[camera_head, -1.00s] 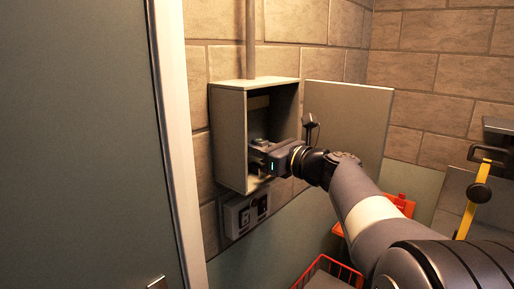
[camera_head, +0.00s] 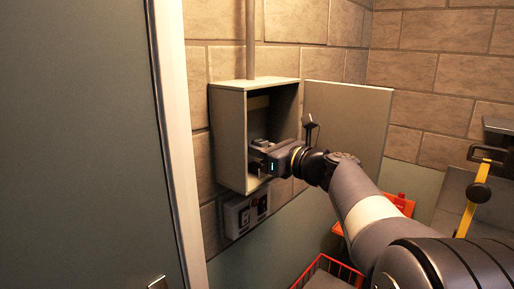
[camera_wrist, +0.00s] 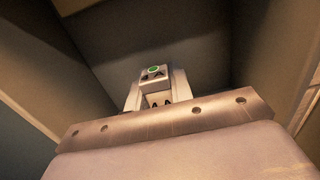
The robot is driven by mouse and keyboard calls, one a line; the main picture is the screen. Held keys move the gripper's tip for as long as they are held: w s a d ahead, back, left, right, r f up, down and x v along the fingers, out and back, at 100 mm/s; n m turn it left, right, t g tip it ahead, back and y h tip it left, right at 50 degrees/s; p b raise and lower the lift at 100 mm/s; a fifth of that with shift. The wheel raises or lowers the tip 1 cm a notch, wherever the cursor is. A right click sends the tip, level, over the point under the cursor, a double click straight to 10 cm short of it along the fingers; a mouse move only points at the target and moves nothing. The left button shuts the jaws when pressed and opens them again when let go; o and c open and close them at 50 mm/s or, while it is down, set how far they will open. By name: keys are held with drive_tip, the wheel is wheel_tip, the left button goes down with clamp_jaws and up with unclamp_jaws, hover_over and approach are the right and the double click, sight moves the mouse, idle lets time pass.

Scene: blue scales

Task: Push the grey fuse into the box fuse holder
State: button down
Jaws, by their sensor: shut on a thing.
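The grey box (camera_head: 230,140) on the brick wall is open at the front. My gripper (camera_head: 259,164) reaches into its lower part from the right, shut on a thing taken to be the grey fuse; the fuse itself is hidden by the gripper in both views. The box fuse holder, a light grey block with a green dot (camera_wrist: 153,71), shows in the wrist view just beyond my gripper's wide edge (camera_wrist: 165,125). In the head view a small grey part of it (camera_head: 260,143) shows above my fingers. Whether fuse and holder touch cannot be seen.
The box door (camera_head: 348,120) stands open to the right, close behind my arm. A grey switch or socket unit (camera_head: 245,211) is on the wall below the box. A red basket (camera_head: 328,272) stands low at the front. A door (camera_head: 80,140) fills the left.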

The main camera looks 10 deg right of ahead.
drive_tip(key=shift+f+b, duration=0.45)
drive_tip(key=shift+f, duration=0.15)
drive_tip(key=c, duration=1.2)
unclamp_jaws()
drive_tip(key=shift+o, duration=0.2)
drive_tip(key=b+v, duration=0.1)
drive_tip(key=v, duration=0.9)
drive_tip(key=shift+s+d+b, duration=0.2)
drive_tip(key=shift+s+b, duration=0.1)
drive_tip(key=shift+s, duration=0.05)
drive_tip(key=p+x, duration=0.1)
drive_tip(key=x, duration=1)
drive_tip(key=shift+p, duration=0.35)
drive_tip(key=shift+d+r, duration=0.1)
drive_tip(key=shift+r, duration=0.05)
drive_tip(key=shift+s+d, duration=0.1)
drive_tip(key=shift+s, duration=0.05)
